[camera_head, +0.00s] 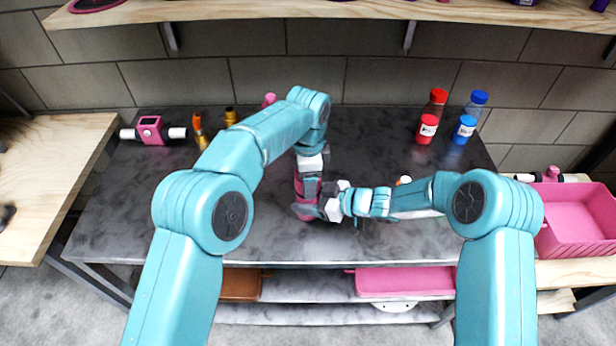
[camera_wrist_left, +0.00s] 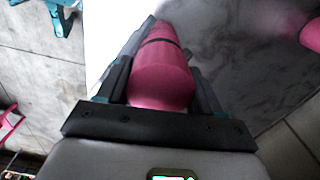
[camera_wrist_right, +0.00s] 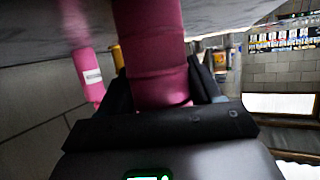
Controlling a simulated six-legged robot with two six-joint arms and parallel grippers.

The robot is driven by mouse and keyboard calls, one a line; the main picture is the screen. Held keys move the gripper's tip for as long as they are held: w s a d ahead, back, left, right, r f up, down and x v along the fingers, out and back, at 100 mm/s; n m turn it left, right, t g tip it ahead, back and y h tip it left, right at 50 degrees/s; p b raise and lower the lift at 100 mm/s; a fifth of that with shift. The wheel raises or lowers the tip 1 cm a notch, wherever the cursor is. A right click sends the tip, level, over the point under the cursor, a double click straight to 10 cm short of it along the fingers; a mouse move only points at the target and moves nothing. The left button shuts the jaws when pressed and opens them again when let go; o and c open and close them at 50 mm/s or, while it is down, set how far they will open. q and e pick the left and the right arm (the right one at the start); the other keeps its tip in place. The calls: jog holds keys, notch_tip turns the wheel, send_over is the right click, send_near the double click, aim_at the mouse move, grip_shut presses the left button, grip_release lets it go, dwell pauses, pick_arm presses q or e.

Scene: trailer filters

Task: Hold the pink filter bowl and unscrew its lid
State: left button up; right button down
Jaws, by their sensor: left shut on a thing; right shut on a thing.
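The pink filter bowl (camera_head: 306,188) is held above the middle of the dark table, between my two grippers. My left gripper (camera_head: 309,175) reaches it from the far side and is shut on it. In the left wrist view the pink cylinder (camera_wrist_left: 162,78) lies between the fingers, with a thin dark seam towards its far end. My right gripper (camera_head: 316,203) is shut on it from the right and near side. In the right wrist view the pink cylinder (camera_wrist_right: 153,55) stands between the fingers. I cannot clearly tell lid from bowl; the fingers hide much of both.
The dark table (camera_head: 400,240) has free room on both sides. A pink block with white pipe ends (camera_head: 150,130) and brass fittings (camera_head: 199,131) are at the back left. A pink bin (camera_head: 580,215) is far right.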

pick_arm(q)
jog(key=o, duration=1.2)
